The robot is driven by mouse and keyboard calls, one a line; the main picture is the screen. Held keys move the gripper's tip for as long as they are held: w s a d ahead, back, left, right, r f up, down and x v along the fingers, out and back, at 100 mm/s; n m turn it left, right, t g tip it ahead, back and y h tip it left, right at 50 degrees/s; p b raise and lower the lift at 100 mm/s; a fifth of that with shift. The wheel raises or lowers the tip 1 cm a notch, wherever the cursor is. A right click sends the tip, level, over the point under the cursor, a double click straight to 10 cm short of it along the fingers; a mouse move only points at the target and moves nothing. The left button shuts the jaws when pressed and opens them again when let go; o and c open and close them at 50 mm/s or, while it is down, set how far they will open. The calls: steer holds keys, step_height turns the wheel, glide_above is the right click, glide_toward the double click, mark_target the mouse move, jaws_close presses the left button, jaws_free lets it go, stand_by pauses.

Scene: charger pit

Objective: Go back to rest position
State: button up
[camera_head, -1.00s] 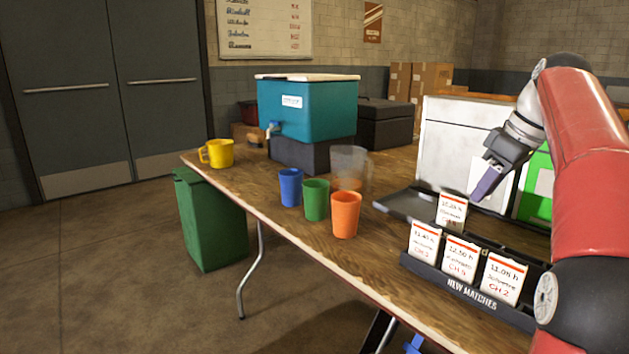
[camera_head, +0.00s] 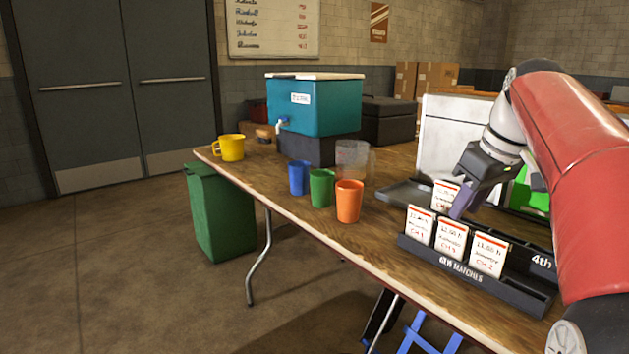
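My gripper (camera_head: 465,202) is at the end of my red arm on the right, pointing down over the black card holder (camera_head: 475,283). Its purple finger is just right of a white card (camera_head: 445,194) standing at the back of the holder. Only one finger side shows clearly, so I cannot tell whether it is open or shut. I cannot tell whether it touches the card. Three more cards stand in the front row: a left card (camera_head: 420,225), a middle card (camera_head: 451,240) and a right card (camera_head: 488,254).
Blue (camera_head: 299,177), green (camera_head: 321,188) and orange cups (camera_head: 349,202) and a clear pitcher (camera_head: 353,160) stand on the wooden table (camera_head: 290,208). A teal cooler (camera_head: 315,105) and yellow mug (camera_head: 229,148) are farther back. A white box (camera_head: 450,135) stands behind my gripper.

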steer(key=s+a+f+m+t+h, duration=0.1)
steer(key=s+a+f, duration=0.4)
steer(key=s+f, duration=0.5)
steer(key=s+a+f+m+t, duration=0.1)
steer(key=s+a+f+m, duration=0.3)
steer(key=s+f, duration=0.6)
steer(key=shift+s+a+f+m+h, duration=0.3)
steer(key=shift+s+a+f+h, duration=0.1)
steer(key=shift+s+a, duration=0.45)
